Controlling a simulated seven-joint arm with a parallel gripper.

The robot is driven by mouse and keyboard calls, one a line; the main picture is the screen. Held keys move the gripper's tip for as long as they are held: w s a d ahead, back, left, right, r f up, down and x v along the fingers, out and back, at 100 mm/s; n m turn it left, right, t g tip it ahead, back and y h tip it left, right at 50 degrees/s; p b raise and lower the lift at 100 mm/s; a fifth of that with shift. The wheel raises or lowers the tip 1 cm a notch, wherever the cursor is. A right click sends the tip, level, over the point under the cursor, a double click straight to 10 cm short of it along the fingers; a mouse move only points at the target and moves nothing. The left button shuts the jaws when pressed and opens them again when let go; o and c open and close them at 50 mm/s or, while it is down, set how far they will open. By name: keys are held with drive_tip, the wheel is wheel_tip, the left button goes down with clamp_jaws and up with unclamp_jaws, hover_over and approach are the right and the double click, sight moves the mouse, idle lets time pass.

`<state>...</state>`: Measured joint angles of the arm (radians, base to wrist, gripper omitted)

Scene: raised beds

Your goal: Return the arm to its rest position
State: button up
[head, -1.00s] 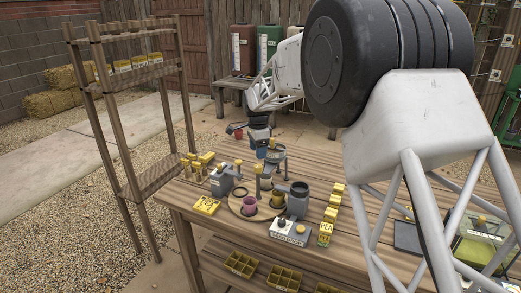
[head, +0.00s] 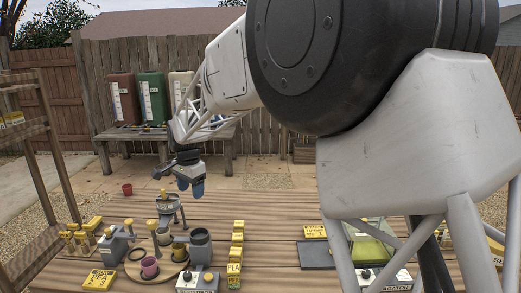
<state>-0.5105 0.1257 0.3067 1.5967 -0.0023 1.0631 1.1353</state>
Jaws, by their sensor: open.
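My arm reaches in from the right of the head view, its large white and black links filling the upper right. My gripper (head: 190,187) hangs at the arm's far end, above the back left part of the wooden table (head: 270,235). Its blue fingertips point down and are apart, with nothing seen between them. It is above and just behind the grey stand (head: 168,205) with a yellow knob, and apart from the things on the table.
A wooden shelf (head: 50,150) stands at left. A bench (head: 120,132) with coloured tanks is behind.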

drive_tip(key=s+d+r+n, duration=0.1)
drive_tip(key=s+d+r, duration=0.1)
drive_tip(key=s+d, duration=0.55)
drive_tip(key=s+d+r+n+t, duration=0.15)
drive_tip(key=s+d, duration=0.25)
drive_tip(key=d, duration=0.6)
drive_tip(key=s+d+r+n+g, duration=0.1)
drive_tip(key=s+d+r, duration=0.2)
drive_tip(key=s+d, duration=0.35)
drive_tip(key=s+d+f+n, duration=0.1)
drive_tip(key=s+d+f, duration=0.2)
drive_tip(key=s+d, duration=0.5)
drive_tip(key=s+d+f+n+t, duration=0.1)
drive_tip(key=s+d, duration=0.7)
drive_tip(key=s, duration=0.8)
wheel_tip(320, 180, down, 2)
drive_tip(key=shift+d+f+n, duration=0.1)
drive_tip(key=shift+d+n, duration=0.1)
drive_tip(key=shift+n, duration=0.55)
